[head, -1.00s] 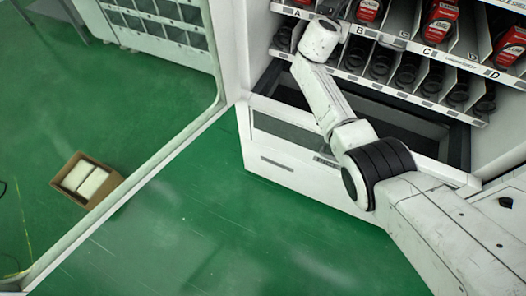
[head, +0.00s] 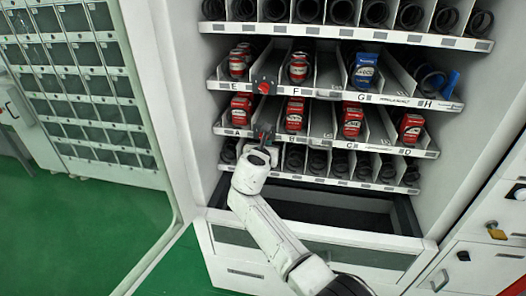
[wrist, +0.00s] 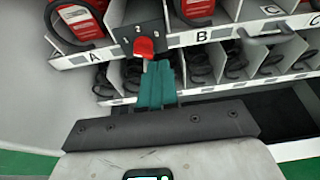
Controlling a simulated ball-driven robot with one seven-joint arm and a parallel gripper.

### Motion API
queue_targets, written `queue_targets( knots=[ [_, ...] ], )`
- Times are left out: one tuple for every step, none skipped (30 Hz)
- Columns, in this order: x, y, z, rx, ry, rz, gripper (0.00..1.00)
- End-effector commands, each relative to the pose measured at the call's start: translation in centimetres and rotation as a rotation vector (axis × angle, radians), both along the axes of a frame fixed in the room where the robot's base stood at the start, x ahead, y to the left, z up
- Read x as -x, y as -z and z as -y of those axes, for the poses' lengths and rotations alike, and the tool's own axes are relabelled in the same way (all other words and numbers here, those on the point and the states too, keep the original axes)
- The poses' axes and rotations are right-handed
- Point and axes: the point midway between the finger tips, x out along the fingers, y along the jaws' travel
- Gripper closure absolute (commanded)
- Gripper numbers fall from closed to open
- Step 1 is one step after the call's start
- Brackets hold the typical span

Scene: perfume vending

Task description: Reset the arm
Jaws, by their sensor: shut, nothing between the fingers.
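My gripper (wrist: 156,88) is shut with nothing between its teal fingers in the wrist view. Its tips are close below a red knob (wrist: 144,47) on a dark numbered block (wrist: 138,36) between labels A and B; I cannot tell whether they touch it. In the head view my arm reaches up from the bottom to the vending machine (head: 212,140). There, my gripper (head: 263,140) is small and in front of the lower labelled shelf, between A and B.
Shelves hold red packages (head: 294,115) and a blue package (head: 365,70). A second red knob (head: 264,87) sits between E and F. An open bin (head: 320,205) lies below. The machine's open door (head: 160,100) is at left, and a cabinet with locks (head: 480,255) is at right.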

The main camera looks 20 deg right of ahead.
Motion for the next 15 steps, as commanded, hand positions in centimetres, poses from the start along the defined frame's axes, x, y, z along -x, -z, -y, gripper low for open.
queue_targets(
  knots=[
    [0.7,-0.2,-0.4,-0.002,-0.002,0.0,1.0],
    [1.0,-0.3,-0.6,-0.003,-0.001,-0.002,1.0],
    [1.5,-0.5,-1.0,-0.001,-0.001,-0.001,1.0],
    [1.9,-0.6,-1.2,-0.001,-0.001,-0.001,1.0],
    [2.2,-0.7,-1.4,-0.001,0.0,0.0,1.0],
    [2.6,-0.9,-1.7,-0.002,-0.001,0.0,1.0],
    [2.9,-0.9,-1.9,-0.002,0.0,-0.002,1.0],
    [3.2,-1.0,-2.1,-0.002,0.0,-0.002,1.0],
    [3.5,-1.2,-2.3,-0.001,-0.001,-0.001,1.0],
    [3.8,-1.3,-2.5,-0.002,-0.001,-0.001,1.0],
    [4.0,-1.3,-2.6,-0.001,0.0,-0.003,1.0],
    [4.3,-1.4,-2.8,0.0,0.0,-0.002,1.0],
    [4.4,-1.5,-2.9,0.0,0.0,-0.002,1.0],
    [4.5,-1.5,-3.0,0.0,0.0,-0.002,1.0],
    [4.6,-1.6,-3.1,0.0,0.0,-0.002,1.0]
  ],
)
